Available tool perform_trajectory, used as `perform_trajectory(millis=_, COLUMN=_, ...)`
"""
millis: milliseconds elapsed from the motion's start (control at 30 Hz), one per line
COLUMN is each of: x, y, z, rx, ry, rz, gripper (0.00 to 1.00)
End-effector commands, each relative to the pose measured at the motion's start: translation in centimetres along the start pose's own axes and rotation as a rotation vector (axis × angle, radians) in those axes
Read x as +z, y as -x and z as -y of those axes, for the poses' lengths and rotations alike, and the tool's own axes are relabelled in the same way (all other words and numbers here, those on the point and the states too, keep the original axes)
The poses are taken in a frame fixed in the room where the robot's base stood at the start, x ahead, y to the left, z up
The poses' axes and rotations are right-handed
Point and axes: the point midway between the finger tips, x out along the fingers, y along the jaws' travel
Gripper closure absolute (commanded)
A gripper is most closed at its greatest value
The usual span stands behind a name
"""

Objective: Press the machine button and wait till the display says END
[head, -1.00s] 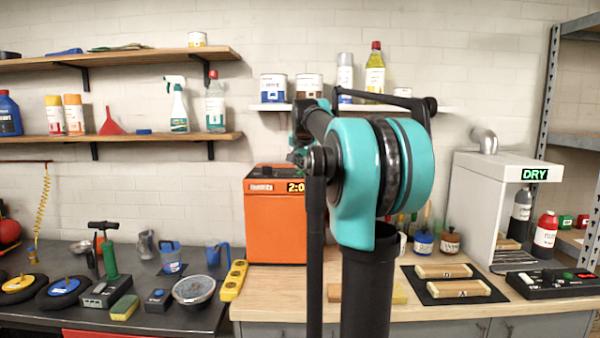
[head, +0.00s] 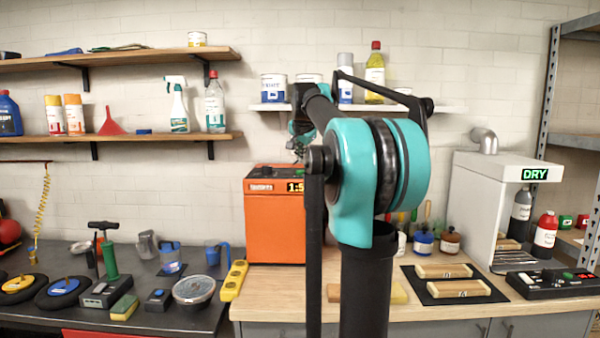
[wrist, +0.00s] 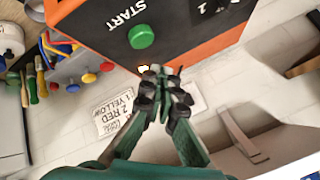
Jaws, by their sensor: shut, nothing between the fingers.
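The orange machine (head: 272,225) stands on the wooden worktop, partly hidden by my arm. Its display (head: 295,187) shows yellow digits beginning "1:5"; my arm hides the rest. In the wrist view, a round green button (wrist: 142,36) sits on the machine's black top panel beside the word START. My gripper (wrist: 165,76) is shut and empty, its fingertips near the panel's edge and apart from the button in the picture. In the head view my gripper (head: 299,152) is above the machine's top, small and partly hidden.
A shelf (head: 440,108) with cans and bottles is on the wall behind my arm. A grey cabinet (head: 480,195) with a green DRY sign (head: 535,174) stands to the right. Two wooden blocks lie on a black mat (head: 488,294). Tools crowd the dark bench (head: 150,325) at left.

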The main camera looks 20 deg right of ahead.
Motion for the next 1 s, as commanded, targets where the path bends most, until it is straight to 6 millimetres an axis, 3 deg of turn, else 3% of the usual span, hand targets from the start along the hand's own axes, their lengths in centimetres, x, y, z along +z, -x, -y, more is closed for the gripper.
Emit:
perform_trajectory(millis=333, x=-1.4, y=1.8, z=1.4, rx=0.0, ry=0.0, rz=0.0, gripper=1.0)
perform_trajectory(millis=1000, x=-1.4, y=1.9, z=1.4, rx=0.0, ry=0.0, rz=0.0, gripper=1.0)
